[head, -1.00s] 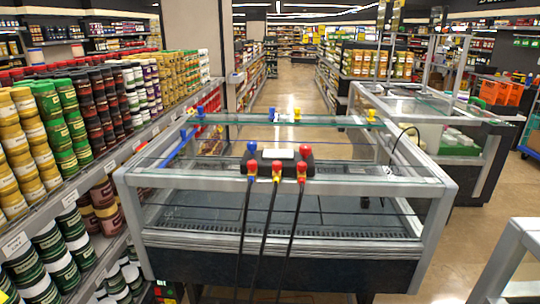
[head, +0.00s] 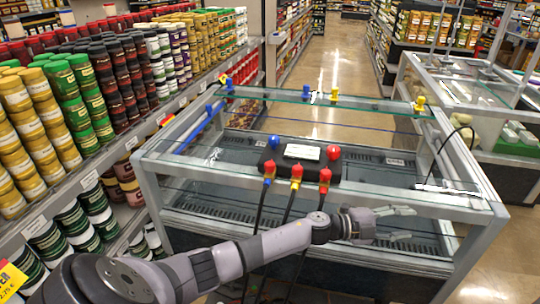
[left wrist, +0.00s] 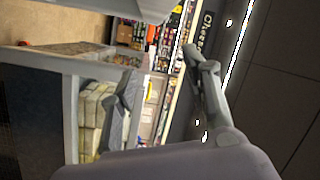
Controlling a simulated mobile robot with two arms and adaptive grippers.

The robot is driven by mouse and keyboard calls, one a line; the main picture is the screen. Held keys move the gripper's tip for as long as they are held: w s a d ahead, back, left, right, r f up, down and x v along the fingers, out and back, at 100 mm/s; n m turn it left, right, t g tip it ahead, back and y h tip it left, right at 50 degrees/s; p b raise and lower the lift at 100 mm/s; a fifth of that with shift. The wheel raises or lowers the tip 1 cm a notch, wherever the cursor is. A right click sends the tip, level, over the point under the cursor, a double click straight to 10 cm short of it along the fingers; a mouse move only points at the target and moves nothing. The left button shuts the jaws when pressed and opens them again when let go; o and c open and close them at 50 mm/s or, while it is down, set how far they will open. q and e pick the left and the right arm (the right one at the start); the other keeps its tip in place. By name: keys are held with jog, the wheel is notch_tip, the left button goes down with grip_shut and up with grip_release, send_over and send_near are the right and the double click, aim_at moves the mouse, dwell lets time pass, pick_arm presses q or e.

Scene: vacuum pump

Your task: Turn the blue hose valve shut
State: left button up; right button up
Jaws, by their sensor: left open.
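A black pump box (head: 315,172) with a pale label lies on the glass top of the display case. A blue valve knob (head: 274,141) stands at its back left and a red knob (head: 333,152) at its back right. Red-topped fittings (head: 297,171) line its front side, with black hoses hanging from them. My left gripper (head: 408,223) is open and empty, low in front of the case, right of and below the pump. Its spread fingers also show in the left wrist view (left wrist: 165,90). My right gripper is not in view.
The display case (head: 440,201) has a metal frame and glass panels. Small blue and yellow fittings (head: 334,95) sit along its back glass edge. Shelves of stacked jars (head: 80,95) stand close on the left. A second case (head: 470,88) stands at the right. The aisle behind is clear.

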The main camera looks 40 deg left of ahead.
pick_arm(q)
notch_tip(320, 180, up, 8)
jog(key=m+g+h+p, duration=0.1)
jog(key=m+g+h, duration=0.1)
jog(key=m+g, duration=0.5)
notch_tip(320, 180, up, 18)
jog(key=m+g+y+p, duration=0.15)
jog(key=g+y, duration=0.45)
jog(key=y, duration=0.9)
send_over(270, 163)
notch_tip(270, 163, down, 18)
jog(key=shift+r+p, duration=0.25)
jog(key=shift+p, duration=0.85)
jog(key=shift+c, duration=0.3)
grip_shut()
